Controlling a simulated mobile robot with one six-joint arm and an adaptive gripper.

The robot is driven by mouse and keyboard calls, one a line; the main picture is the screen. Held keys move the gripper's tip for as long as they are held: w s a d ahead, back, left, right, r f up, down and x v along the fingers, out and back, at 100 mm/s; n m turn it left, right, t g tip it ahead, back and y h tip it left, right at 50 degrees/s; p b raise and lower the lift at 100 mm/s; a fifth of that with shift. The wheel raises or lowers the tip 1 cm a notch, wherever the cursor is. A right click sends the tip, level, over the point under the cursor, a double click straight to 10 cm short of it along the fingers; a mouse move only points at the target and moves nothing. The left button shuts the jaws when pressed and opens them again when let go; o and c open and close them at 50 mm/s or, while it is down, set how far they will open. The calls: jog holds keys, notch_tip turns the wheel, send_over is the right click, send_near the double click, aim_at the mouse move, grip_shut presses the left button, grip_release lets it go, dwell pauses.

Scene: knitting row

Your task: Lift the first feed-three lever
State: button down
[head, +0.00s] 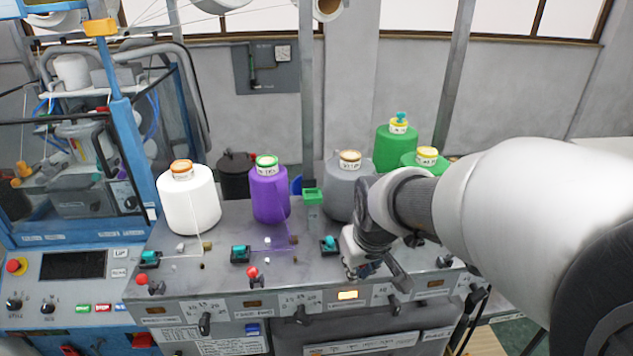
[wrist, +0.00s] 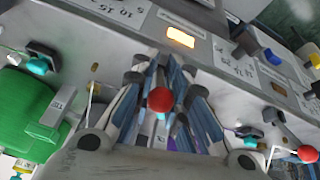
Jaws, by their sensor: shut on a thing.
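My gripper (head: 368,268) is at the front edge of the grey bench, in front of the grey yarn cone (head: 345,185), and hides the lever there in the head view. In the wrist view my gripper (wrist: 160,104) has its fingers closed around the feed-three lever, whose round red knob (wrist: 160,100) shows between them. The lever's stem is mostly hidden by the fingers. A lit amber lamp (head: 348,295) is on the panel just below it; the lamp also shows in the wrist view (wrist: 181,37). Red-knobbed levers stand at the white cone (head: 141,279) and the purple cone (head: 252,272).
White (head: 189,205), purple (head: 270,197) and green (head: 395,150) cones stand along the bench. Teal-topped devices (head: 240,253) sit before them with threads. Black knobs (head: 301,315) stick out from the front panel. A blue-framed machine (head: 125,110) stands at left.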

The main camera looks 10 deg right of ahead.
jog(key=shift+r, duration=0.1)
dwell(0.4)
jog(key=p, duration=0.2)
jog(key=shift+w+r+g+p, duration=0.1)
jog(key=shift+r+g+p, duration=0.2)
jog(key=shift+g, duration=0.1)
jog(key=p, duration=0.1)
jog(key=g+p, duration=0.1)
jog(key=p, duration=0.1)
jog(key=shift+w+f+g, duration=0.1)
jog(key=shift+w+g, duration=0.2)
jog(key=shift+w, duration=0.05)
jog(key=shift+f, duration=0.1)
jog(key=c, duration=1.7)
grip_release()
jog(key=r, duration=0.4)
jog(key=s+r, duration=0.1)
jog(key=r, duration=0.3)
jog(key=s+r, duration=0.1)
jog(key=r, duration=0.2)
jog(key=shift+s+a+r, duration=0.1)
jog(key=shift+s+r, duration=0.05)
jog(key=shift+r, duration=0.25)
